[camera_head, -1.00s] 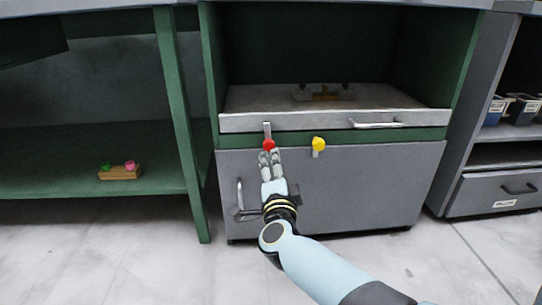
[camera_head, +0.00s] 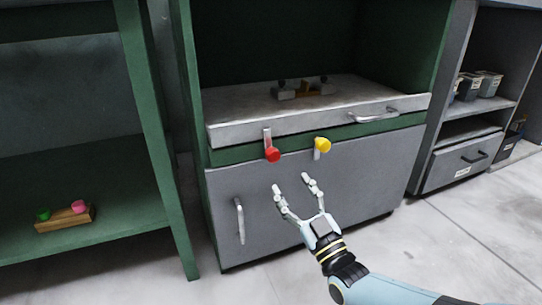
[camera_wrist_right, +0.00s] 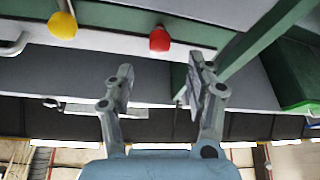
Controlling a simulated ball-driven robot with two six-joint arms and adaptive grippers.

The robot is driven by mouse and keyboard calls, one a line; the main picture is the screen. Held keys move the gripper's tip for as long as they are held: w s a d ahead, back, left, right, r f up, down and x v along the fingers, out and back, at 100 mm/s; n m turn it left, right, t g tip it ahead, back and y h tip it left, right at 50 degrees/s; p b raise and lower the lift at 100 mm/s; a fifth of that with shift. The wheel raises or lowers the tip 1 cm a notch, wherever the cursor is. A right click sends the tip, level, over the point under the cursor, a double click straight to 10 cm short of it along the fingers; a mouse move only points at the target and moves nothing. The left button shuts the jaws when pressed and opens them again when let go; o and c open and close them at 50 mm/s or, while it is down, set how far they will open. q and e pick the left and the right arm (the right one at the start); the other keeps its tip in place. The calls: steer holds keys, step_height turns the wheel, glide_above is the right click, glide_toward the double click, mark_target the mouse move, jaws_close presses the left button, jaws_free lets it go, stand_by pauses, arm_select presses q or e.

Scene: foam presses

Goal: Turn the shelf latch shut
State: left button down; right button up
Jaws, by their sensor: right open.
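A red-knobbed latch (camera_head: 272,155) sits on the green rail below the sliding shelf (camera_head: 232,132). Its grey bar points up across the shelf's front edge. A yellow-knobbed latch (camera_head: 322,145) sits to its right, its bar pointing down over the grey door (camera_head: 330,172). My right gripper (camera_head: 292,184) is open and empty in front of the door, below the two knobs and touching neither. In the wrist view the red knob (camera_wrist_right: 160,39) shows beyond the spread fingers (camera_wrist_right: 160,75), with the yellow knob (camera_wrist_right: 62,25) to the left. My left gripper is not in view.
The shelf has a handle (camera_head: 374,115), and the door has a vertical handle (camera_head: 240,220). A small block with green and pink knobs (camera_head: 66,220) lies on the green shelf at left. A drawer unit (camera_head: 462,160) stands at right. The floor in front is clear.

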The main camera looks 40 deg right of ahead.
mark_target(275, 160)
steer(key=b+x, duration=0.1)
steer(key=x, duration=0.6)
steer(key=shift+w+b, duration=0.35)
steer(key=shift+b, duration=0.05)
steer(key=shift+x, duration=0.95)
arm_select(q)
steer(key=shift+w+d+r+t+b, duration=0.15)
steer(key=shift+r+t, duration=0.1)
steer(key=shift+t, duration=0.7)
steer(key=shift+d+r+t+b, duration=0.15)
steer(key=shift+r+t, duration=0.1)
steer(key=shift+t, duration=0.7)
arm_select(e)
steer(key=shift+w+r, duration=0.3)
jaws_close()
steer(key=shift+m, duration=0.4)
steer(key=shift+m+h, duration=0.4)
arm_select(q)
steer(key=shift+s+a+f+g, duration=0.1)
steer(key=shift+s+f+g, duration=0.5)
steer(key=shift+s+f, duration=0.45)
arm_select(e)
jaws_free()
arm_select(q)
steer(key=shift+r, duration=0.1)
